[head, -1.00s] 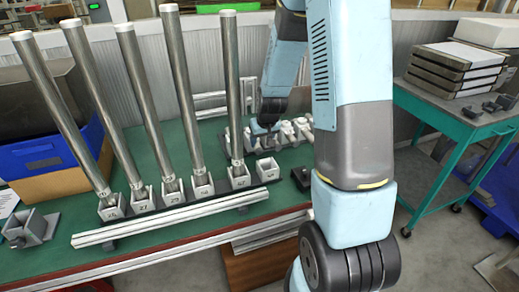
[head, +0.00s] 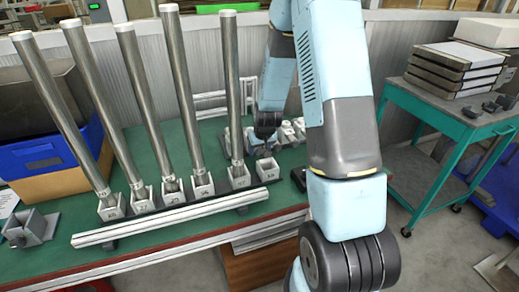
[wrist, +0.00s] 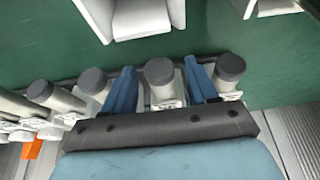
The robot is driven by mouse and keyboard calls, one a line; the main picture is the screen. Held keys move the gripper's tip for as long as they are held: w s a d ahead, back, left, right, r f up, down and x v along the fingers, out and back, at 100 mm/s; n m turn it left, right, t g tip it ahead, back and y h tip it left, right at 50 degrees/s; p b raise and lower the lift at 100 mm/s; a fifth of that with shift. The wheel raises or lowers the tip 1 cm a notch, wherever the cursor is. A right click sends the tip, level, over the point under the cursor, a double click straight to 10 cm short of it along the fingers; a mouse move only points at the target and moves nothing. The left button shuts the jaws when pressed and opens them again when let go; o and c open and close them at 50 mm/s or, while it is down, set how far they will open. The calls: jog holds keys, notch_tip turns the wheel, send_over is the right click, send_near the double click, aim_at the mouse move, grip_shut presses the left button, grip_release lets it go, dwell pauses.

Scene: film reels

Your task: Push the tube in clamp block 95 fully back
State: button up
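Several short, dark-capped tubes stand in a row of pale clamp blocks in the wrist view. My gripper (wrist: 160,66) has its two blue fingers spread around one dark-capped tube (wrist: 160,72), with a visible gap on each side. Another capped tube (wrist: 230,68) is just right of the right finger, and one (wrist: 93,82) is left of the left finger. In the head view my gripper (head: 264,142) is low over the bench, right of the tall tubes, partly covering the pale row of clamp blocks (head: 287,133). I cannot read the number 95 on any block.
Several tall metal tubes (head: 184,90) rise from numbered blocks on the left of the green bench (head: 75,205). A block without a tall tube (head: 267,169) ends that row. A pale rail (head: 170,218) lies in front. A teal cart (head: 450,125) stands right.

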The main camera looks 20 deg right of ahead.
grip_shut()
dwell(0.3)
jog(key=shift+w, duration=0.1)
jog(key=w, duration=0.3)
jog(key=shift+w, duration=0.2)
jog(key=shift+o, duration=0.3)
grip_release()
jog(key=v, duration=1.3)
jog(key=shift+s+r, duration=0.2)
jog(key=shift+r, duration=0.1)
